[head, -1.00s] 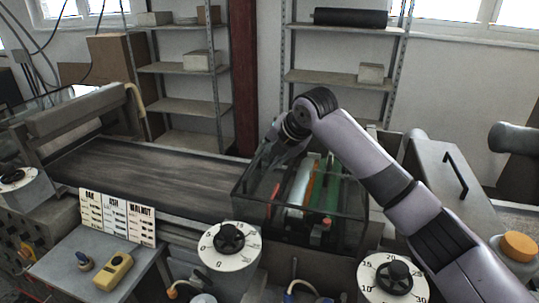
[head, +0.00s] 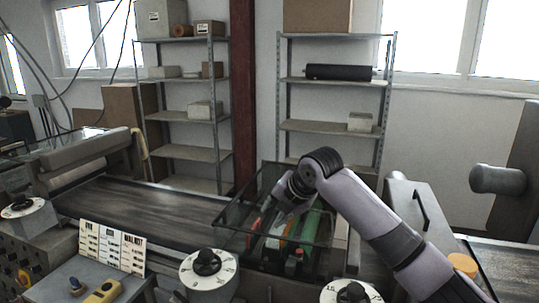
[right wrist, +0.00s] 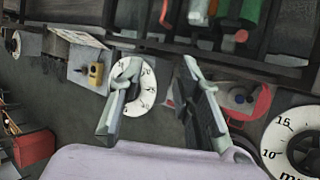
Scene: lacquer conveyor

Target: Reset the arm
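My right arm reaches in from the lower right of the head view and bends down to the glass-sided roller box (head: 328,228). The right gripper (head: 280,214) is at the box's left part, small and partly hidden by my wrist. In the right wrist view, the right gripper (right wrist: 158,68) shows two fingers spread apart with nothing between them. Orange and green rollers (head: 300,232) lie inside the box; they also show at the top of the right wrist view. My left gripper is not in view.
A dark conveyor belt (head: 140,208) runs left of the box. Dials (head: 208,270) line the front. A sample card (head: 112,246) stands behind a yellow handset (head: 103,292). Metal shelves (head: 335,127) stand behind. An orange knob (head: 463,264) sits at right.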

